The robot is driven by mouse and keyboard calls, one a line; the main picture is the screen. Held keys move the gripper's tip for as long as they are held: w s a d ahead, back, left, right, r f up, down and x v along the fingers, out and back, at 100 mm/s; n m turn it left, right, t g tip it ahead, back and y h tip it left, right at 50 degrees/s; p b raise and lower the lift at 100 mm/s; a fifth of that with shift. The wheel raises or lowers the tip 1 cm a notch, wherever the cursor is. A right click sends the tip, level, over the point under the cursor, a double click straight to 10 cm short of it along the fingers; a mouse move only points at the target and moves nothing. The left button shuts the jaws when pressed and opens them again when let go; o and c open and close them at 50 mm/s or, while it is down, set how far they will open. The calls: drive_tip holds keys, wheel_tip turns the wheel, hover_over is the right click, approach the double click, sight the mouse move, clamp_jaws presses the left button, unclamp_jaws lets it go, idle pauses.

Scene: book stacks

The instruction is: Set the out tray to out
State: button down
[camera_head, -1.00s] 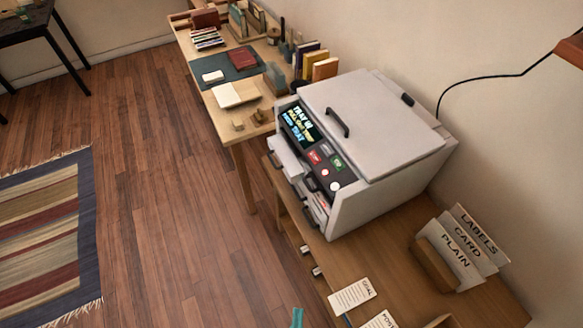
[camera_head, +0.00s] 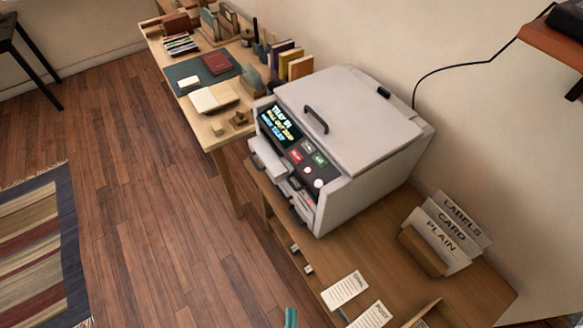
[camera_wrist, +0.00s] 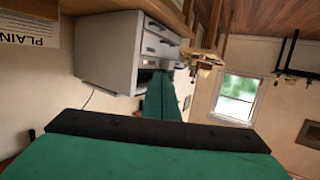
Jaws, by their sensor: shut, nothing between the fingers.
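A pale grey printer-like machine (camera_head: 350,140) stands on the wooden desk, with a lid handle on top. Its front has a lit screen (camera_head: 279,125) that seems to mention a tray, though the small text is hard to read, and red, green and white buttons. A white tray (camera_head: 266,158) juts from its front left, with more drawers and dark handles low down. I cannot tell which is the out tray. My gripper (camera_wrist: 162,82) is shut and empty, its green fingers together in the wrist view, pointing toward the machine (camera_wrist: 112,50). Only a teal tip (camera_head: 290,318) shows in the head view.
A holder with PLAIN, CARD and LABELS cards (camera_head: 444,235) stands right of the machine. Paper notes (camera_head: 345,290) lie at the near desk edge. A second table (camera_head: 222,128) with books is beyond. The wood floor at left is clear up to a striped rug (camera_head: 40,245).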

drive_tip(key=shift+w, duration=0.1)
drive_tip(key=c, duration=1.8)
unclamp_jaws()
drive_tip(key=shift+a+f, duration=0.1)
drive_tip(key=shift+f, duration=0.05)
drive_tip(key=shift+c, duration=0.2)
drive_tip(key=w+a+f+n+g, duration=0.1)
drive_tip(key=w+a+f+n, duration=0.2)
drive_tip(key=w+f+n, duration=0.3)
drive_tip(key=w+a+f+n+g, duration=0.2)
drive_tip(key=w+f+n, duration=0.1)
drive_tip(key=w, duration=0.5)
drive_tip(key=w+a+r+n+h, duration=0.1)
drive_tip(key=w+r+h, duration=0.8)
drive_tip(key=w+r, duration=0.4)
drive_tip(key=x, duration=0.9)
drive_tip(key=shift+w, duration=0.25)
drive_tip(key=shift+f, duration=0.1)
clamp_jaws()
